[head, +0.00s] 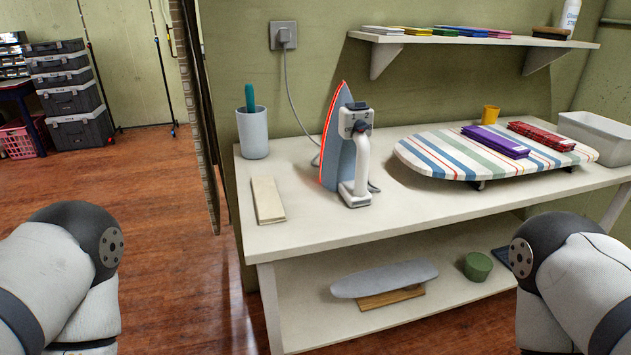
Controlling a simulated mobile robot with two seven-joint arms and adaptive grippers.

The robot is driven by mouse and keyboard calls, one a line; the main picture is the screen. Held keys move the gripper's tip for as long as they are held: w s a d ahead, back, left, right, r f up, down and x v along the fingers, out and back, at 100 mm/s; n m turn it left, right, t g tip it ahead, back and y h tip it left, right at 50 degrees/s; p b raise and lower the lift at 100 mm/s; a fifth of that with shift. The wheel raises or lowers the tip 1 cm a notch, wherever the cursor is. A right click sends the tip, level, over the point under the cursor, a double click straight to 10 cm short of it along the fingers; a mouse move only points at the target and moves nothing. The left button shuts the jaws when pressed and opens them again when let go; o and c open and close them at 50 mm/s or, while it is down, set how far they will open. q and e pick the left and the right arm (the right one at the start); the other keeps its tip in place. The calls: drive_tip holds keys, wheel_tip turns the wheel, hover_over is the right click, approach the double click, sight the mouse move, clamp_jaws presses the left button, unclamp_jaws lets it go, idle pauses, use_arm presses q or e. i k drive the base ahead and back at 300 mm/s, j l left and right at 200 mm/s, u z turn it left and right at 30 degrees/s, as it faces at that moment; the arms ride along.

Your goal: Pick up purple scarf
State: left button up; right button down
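The purple scarf (495,141) is folded flat and lies on the striped ironing board (440,160) on the tabletop. A folded red patterned cloth (541,136) lies just to its right on the same board. Parts of my two arms show at the lower left and lower right, in front of the table. Neither gripper shows in the head view, so I cannot see what they hold. Nothing touches the scarf from my side.
An iron (350,150) stands upright on the white table (320,226), its cord running to a wall socket. A grey cup (252,133), beige folded cloth (268,200), yellow cup (490,115) and white bin (597,137) are around. A wall shelf (450,40) hangs above.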

sight(515, 151)
drive_tip(key=i+l, duration=0.1)
drive_tip(key=l, duration=0.4)
drive_tip(key=i+l, duration=0.1)
drive_tip(key=l, duration=0.95)
drive_tip(key=i, duration=0.05)
